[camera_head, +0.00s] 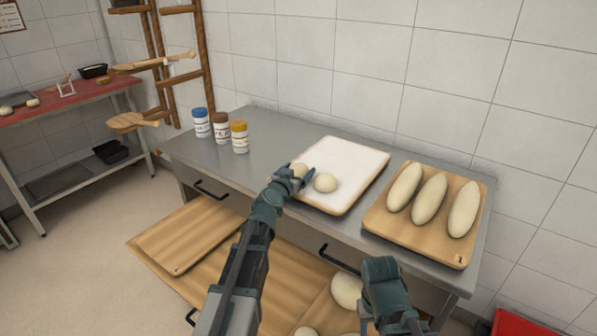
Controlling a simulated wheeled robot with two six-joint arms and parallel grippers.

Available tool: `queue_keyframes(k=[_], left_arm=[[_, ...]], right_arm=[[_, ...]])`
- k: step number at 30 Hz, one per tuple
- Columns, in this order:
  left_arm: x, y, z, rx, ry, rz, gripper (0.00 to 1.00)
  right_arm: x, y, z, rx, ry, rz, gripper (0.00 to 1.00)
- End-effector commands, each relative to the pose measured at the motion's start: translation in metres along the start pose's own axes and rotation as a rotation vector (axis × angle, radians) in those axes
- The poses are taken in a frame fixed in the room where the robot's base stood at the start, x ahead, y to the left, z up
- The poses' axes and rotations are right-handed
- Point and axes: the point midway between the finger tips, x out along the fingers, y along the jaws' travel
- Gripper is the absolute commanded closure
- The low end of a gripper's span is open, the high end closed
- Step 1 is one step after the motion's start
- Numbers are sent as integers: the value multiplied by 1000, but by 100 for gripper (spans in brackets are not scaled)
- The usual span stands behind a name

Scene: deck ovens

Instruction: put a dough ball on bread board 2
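A white, floury board (350,160) with a wooden edge lies on the steel table. A pale dough ball (325,183) sits on it. A second dough ball (298,169) is at the board's left edge, partly hidden by my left gripper (301,173). The gripper's fingers are at this ball; whether they press on it is unclear. A wooden board (187,236) with a small mark lies at the lower left, bare. Its number is too small to read. My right arm (384,284) shows at the bottom; its gripper is not visible.
A board (421,238) with three long loaves stands at the right. Three jars (221,128) stand at the table's left. Below are a large wooden surface (270,272) and a large dough piece (346,291) beside my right arm. A red-topped table (75,95) is far left.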

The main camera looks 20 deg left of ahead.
Motion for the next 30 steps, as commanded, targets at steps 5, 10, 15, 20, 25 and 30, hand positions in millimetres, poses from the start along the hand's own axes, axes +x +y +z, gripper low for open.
queue_keyframes(k=[5,10,15,20,25,30], left_arm=[[0,0,0,0,0,0,0],[-1,0,-5,0,0,0,0],[-31,0,-4,0,0,-2,0],[-67,1,-4,-1,0,-1,0],[-98,0,-4,-1,0,-2,0],[-114,0,-3,-1,0,0,0]], right_arm=[[0,0,0,0,0,0,50],[-5,0,0,0,0,0,50],[-8,1,0,0,0,0,50],[-14,1,1,0,0,0,50],[-18,2,1,0,0,0,50],[-20,2,1,0,0,0,50]])
